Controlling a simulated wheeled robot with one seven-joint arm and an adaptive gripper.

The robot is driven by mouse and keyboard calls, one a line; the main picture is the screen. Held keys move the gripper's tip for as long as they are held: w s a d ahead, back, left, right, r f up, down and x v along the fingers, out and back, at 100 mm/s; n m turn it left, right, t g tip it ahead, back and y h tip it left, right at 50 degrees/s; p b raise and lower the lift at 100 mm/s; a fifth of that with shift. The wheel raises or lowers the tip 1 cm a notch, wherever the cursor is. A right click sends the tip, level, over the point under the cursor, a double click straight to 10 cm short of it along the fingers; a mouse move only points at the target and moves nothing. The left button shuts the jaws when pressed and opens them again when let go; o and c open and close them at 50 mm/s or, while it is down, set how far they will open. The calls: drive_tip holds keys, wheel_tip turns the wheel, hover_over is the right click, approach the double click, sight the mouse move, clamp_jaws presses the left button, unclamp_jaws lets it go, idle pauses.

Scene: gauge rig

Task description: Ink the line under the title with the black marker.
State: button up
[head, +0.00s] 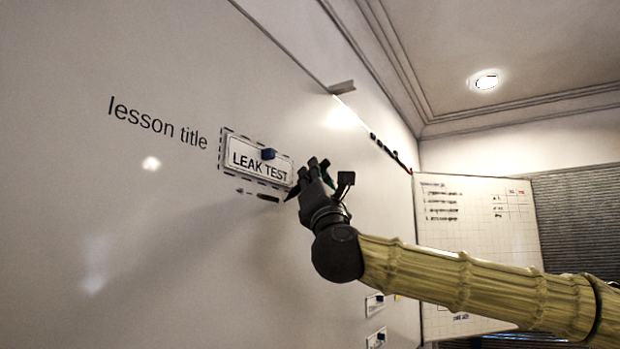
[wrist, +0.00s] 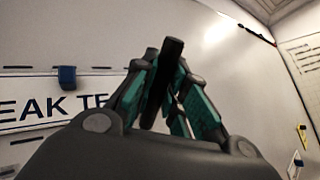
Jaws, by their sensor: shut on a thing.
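My gripper (head: 311,176) is at the lower right corner of the title card. In the wrist view my gripper (wrist: 166,75) is shut on the black marker (wrist: 164,78), a dark stick between teal-padded fingers. The head view mostly hides the marker behind the fingers; whether its tip touches the board cannot be told. The white title card (head: 245,156) reads "LEAK TEST" and sits inside a dashed outline, with a blue magnet (head: 268,153) on its upper edge. Below the card, short dark dashes (head: 245,191) and a darker mark (head: 268,197) show on the whiteboard.
The whiteboard (head: 130,230) carries the printed words "lesson title" (head: 157,123) left of the card. A small ledge (head: 342,87) and a dark rail (head: 388,150) are farther along it. Small cards (head: 375,303) hang below my arm. A gridded chart (head: 478,218) stands behind.

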drive_tip(key=shift+b, duration=0.6)
drive_tip(key=shift+s, duration=0.1)
drive_tip(key=shift+s+a+b, duration=0.6)
drive_tip(key=shift+s+b, duration=0.15)
drive_tip(key=shift+s, duration=0.05)
drive_tip(key=shift+s+a+b, duration=0.6)
drive_tip(key=shift+s+b, duration=0.15)
drive_tip(key=s+a+b, duration=0.6)
drive_tip(key=s+b, duration=0.1)
drive_tip(key=s, duration=0.2)
drive_tip(key=shift+a+b, duration=0.3)
drive_tip(key=shift+s+d, duration=0.1)
